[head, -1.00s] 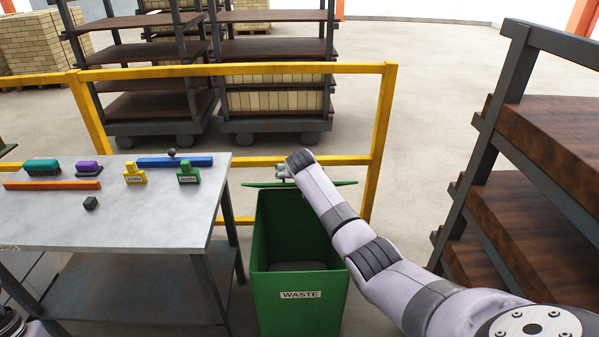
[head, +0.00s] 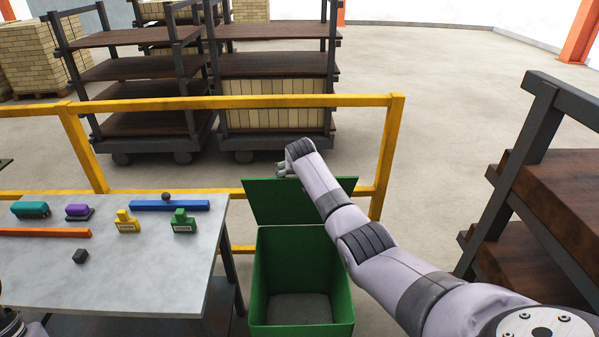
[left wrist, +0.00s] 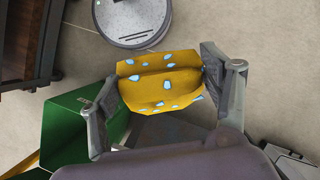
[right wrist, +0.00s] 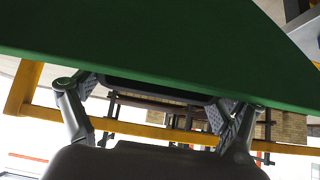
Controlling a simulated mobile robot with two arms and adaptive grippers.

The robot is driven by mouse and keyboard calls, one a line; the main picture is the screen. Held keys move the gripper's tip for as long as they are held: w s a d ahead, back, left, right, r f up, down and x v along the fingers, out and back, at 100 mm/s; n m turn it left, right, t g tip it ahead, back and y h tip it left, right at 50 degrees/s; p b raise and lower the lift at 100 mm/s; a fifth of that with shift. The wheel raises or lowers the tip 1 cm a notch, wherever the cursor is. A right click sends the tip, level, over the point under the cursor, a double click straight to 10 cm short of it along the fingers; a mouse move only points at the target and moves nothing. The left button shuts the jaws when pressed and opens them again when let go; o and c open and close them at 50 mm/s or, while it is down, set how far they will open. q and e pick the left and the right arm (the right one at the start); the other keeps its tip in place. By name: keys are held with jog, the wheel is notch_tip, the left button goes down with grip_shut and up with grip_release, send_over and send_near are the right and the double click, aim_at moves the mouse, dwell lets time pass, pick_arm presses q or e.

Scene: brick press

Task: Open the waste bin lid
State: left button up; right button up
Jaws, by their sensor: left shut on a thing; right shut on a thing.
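The green waste bin (head: 302,258) stands right of the table with its opening uncovered and its inside visible. Its green lid (head: 262,205) is raised at the back edge, its broad inner face towards me. My right gripper (head: 285,171) is at the lid's upper edge. In the right wrist view, its fingers (right wrist: 158,96) are shut on the lid's dark handle (right wrist: 160,88), below the green panel (right wrist: 150,45).
The grey table (head: 120,270) at left holds stamps (head: 183,222), brushes (head: 31,209), coloured bars (head: 170,205) and a small dark cube (head: 80,256). A yellow rail (head: 360,101) runs behind the bin. A shelf rack (head: 535,190) stands at right.

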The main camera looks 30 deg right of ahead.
jog(key=shift+w+d+r, duration=0.1)
jog(key=shift+r, duration=0.2)
jog(key=o, duration=1.4)
jog(key=shift+o, duration=0.3)
jog(key=shift+f, duration=0.1)
jog(key=v, duration=1.2)
